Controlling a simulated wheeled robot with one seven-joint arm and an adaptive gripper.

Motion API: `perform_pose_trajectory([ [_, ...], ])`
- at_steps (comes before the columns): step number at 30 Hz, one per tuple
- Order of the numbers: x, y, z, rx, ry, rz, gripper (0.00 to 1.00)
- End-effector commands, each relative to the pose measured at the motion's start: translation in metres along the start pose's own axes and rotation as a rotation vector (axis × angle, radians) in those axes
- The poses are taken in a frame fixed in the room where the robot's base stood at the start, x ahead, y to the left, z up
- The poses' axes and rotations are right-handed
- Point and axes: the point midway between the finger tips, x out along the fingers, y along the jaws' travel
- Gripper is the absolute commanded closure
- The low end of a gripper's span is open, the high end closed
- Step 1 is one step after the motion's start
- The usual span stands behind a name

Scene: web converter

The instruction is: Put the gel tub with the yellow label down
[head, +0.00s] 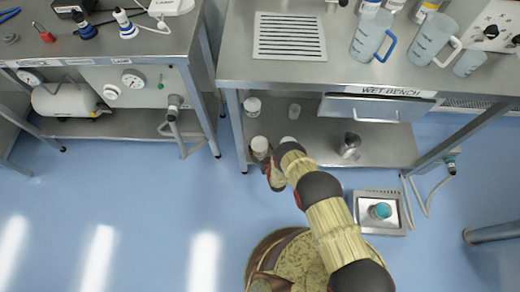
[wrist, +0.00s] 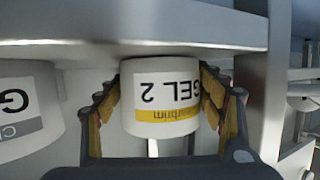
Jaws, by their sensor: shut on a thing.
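The gel tub (wrist: 160,98) is white, reads "GEL 2" and has a yellow label band. It appears upside down in the wrist view, between both fingers. My gripper (wrist: 160,115) is shut on its sides. In the head view the tub's pale lid (head: 259,144) shows at the front left of the wet bench's lower shelf (head: 325,150), with my gripper (head: 263,160) around it. The shelf edge (wrist: 150,35) lies close to the tub's base. I cannot tell whether they touch.
Another white tub with a grey label (wrist: 25,110) stands close beside the held one. A further white tub (head: 252,105), a small clear container (head: 295,110) and a metal beaker (head: 350,146) are on the lower shelf. A bench leg (head: 236,130) is close on the left.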

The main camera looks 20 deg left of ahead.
Motion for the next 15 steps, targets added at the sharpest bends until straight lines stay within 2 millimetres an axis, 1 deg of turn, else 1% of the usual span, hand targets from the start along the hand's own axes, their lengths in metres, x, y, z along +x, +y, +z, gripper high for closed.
perform_pose_trajectory([
  [7,0.0002,0.0000,0.0035,0.000,-0.001,0.000,0.62],
  [8,0.0001,0.0000,0.0030,0.000,-0.002,0.000,0.30],
  [15,-0.0001,0.0000,0.0030,0.000,-0.002,0.000,0.16],
])
